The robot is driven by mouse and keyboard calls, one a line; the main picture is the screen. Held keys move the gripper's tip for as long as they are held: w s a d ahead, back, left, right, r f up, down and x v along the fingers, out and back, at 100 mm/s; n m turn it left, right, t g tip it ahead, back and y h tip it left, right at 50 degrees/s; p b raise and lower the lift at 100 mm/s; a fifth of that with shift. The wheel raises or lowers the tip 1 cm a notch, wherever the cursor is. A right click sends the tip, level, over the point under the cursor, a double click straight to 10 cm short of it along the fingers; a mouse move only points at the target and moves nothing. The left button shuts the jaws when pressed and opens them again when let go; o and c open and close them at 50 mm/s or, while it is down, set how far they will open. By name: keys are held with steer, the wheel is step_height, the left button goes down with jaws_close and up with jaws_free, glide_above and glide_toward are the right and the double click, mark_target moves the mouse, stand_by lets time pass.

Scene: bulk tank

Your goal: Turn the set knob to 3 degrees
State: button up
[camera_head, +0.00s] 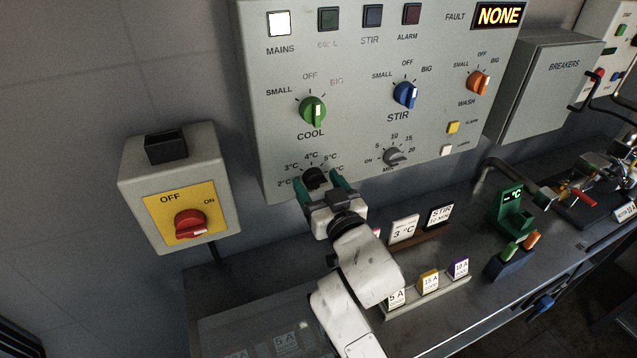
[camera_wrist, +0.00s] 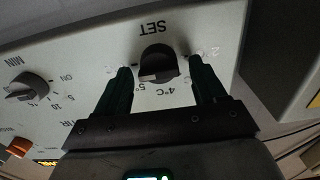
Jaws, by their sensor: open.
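The dark round set knob (camera_head: 315,177) is low on the grey control panel, inside a scale that shows 2, 3, 4 and 5 °C. In the wrist view the set knob (camera_wrist: 158,62) appears upside down under the word SET, with 4 and 5 °C beside it. The 3 °C mark is hidden there, and I cannot tell for certain where the knob points. My gripper (camera_head: 319,183) is open in front of the knob, one finger on each side. In the wrist view both fingers (camera_wrist: 161,82) show gaps to the knob.
Beside it is the stir-time knob (camera_head: 396,157); the green COOL knob (camera_head: 312,111) is above. A yellow isolator box (camera_head: 183,192) stands left. Below, a card holder with a 3 °C card (camera_head: 403,230) and a rack of fuse cards (camera_head: 429,283) are on the bench.

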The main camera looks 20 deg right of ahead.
steer(key=shift+w, duration=0.2)
steer(key=c, duration=1)
